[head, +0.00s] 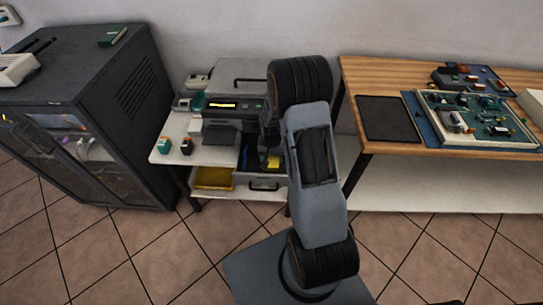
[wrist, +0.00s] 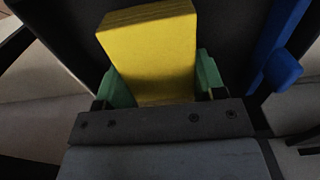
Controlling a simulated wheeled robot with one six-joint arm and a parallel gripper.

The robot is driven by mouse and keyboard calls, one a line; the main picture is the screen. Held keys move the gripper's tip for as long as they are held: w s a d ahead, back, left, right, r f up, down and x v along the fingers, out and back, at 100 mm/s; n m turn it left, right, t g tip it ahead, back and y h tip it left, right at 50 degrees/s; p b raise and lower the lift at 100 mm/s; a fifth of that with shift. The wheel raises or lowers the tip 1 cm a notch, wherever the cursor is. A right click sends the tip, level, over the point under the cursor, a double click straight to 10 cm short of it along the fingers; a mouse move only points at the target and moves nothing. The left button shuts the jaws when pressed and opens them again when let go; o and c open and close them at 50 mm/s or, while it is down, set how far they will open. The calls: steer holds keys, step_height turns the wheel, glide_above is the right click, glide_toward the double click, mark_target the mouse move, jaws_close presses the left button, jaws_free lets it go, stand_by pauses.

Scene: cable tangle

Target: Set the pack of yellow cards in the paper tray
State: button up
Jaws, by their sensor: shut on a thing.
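The pack of yellow cards (wrist: 150,50) is upright in the wrist view, between the green pads of my gripper (wrist: 162,82). My gripper is shut on it. In the head view a small yellow part of the pack (head: 274,161) shows beside my arm, over the pulled-out paper tray (head: 262,184) below the printer. The tray has a dark inside and a blue guide, and the blue piece (wrist: 281,65) also shows right of the pack in the wrist view. My arm hides much of the tray and gripper. I cannot tell whether the pack touches the tray floor.
The printer (head: 235,105) stands behind the tray on a white table. Two small cartridges (head: 164,145) sit at the table's front left. A yellow bin (head: 213,178) is on the shelf below. A dark cabinet (head: 85,100) stands left, a wooden bench (head: 385,75) right.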

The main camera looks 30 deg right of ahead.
mark_target(273, 163)
steer(key=shift+f+b, duration=0.5)
steer(key=shift+f, duration=0.1)
steer(key=o, duration=1.1)
steer(key=shift+r, duration=0.1)
step_height(273, 163, up, 14)
steer(key=p, duration=0.1)
steer(key=s+a+r+n+t+p, duration=0.1)
steer(key=s+a+r+n+p, duration=0.1)
steer(key=s+r, duration=0.3)
steer(key=s+a+r+n+t+p, duration=0.1)
steer(key=s+a+r+p, duration=0.3)
steer(key=r, duration=0.5)
steer(key=s+a+r+n+t+p, duration=0.1)
steer(key=s+a+r+n+p, duration=0.1)
steer(key=s+r, duration=0.5)
steer(key=shift+s+a+r+n+t+p, duration=0.15)
steer(key=shift+a+n+p, duration=0.1)
steer(key=shift+a, duration=0.2)
steer(key=shift+a+r+n+t+p, duration=0.15)
steer(key=shift+a+n, duration=0.1)
steer(key=shift+a, duration=0.15)
